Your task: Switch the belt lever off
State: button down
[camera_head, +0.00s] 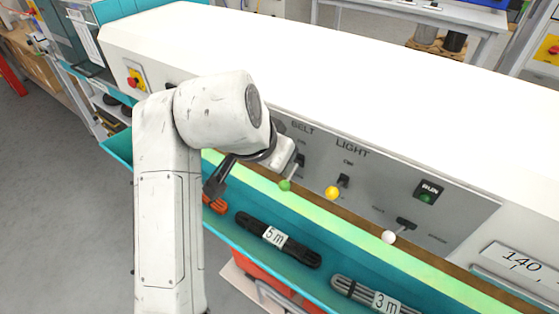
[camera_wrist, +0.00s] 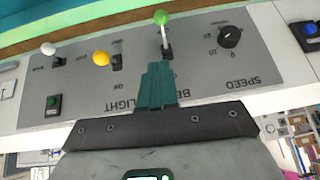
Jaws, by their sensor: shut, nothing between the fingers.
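The belt lever is a thin metal stick with a green knob on the grey control panel. The green knob (camera_head: 284,185) shows just below my arm's end in the head view, where my arm hides part of the panel around it. In the wrist view, the belt lever (camera_wrist: 163,20) stands straight ahead of my fingers, its knob towards the picture's top. My gripper (camera_wrist: 157,68) is shut and empty. Its teal fingertips overlap the area by the lever's slot in that view; I cannot tell whether they touch it. The BELT label is partly hidden by the fingers.
Beside the belt lever are the yellow-knobbed light lever (camera_head: 332,193), a white-knobbed lever (camera_head: 388,237) and the RUN button (camera_head: 428,191). A black speed dial (camera_wrist: 230,37) sits on the other side. A teal tray with cable bundles (camera_head: 278,238) runs below the panel.

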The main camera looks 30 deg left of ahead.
jog(key=s+r, duration=0.3)
jog(key=s, duration=0.1)
jog(key=shift+s+r+b, duration=0.35)
jog(key=shift+s+b, duration=0.05)
jog(key=shift+b, duration=0.05)
